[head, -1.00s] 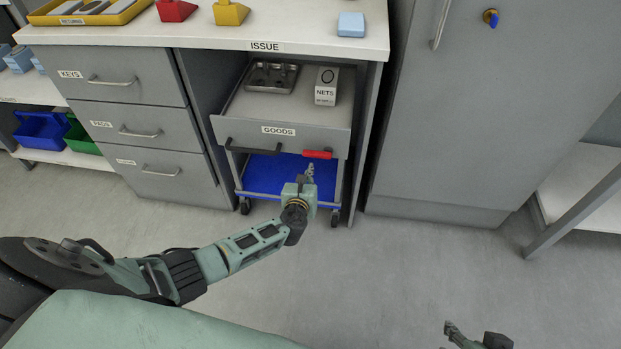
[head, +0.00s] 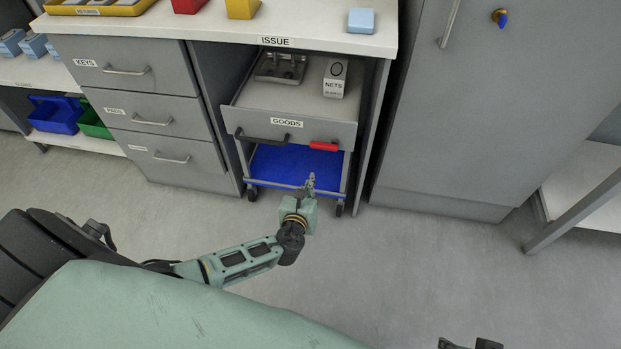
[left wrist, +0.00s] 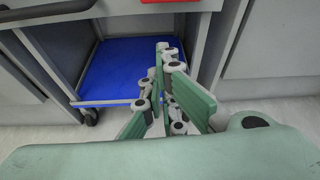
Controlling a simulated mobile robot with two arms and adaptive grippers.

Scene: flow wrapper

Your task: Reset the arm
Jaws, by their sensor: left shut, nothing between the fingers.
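My left arm comes in from the left in the head view. Its gripper (head: 310,184) is shut and empty, in front of the lower blue shelf of the goods trolley. It also shows in the left wrist view (left wrist: 166,62), its fingers together above the floor and in front of the blue shelf (left wrist: 125,68). It is apart from the trolley's red handle piece (head: 324,146). Only a small dark part of what looks like my right gripper (head: 470,344) shows at the bottom edge, too cut off to judge.
The GOODS drawer (head: 290,133) stands pulled out, with a metal tray (head: 280,68) and a NETS box (head: 335,78) in it. Left are grey drawers (head: 155,110); right is a tall grey cabinet (head: 450,130). A blue block (head: 361,21) lies on the counter. The floor (head: 400,260) is clear.

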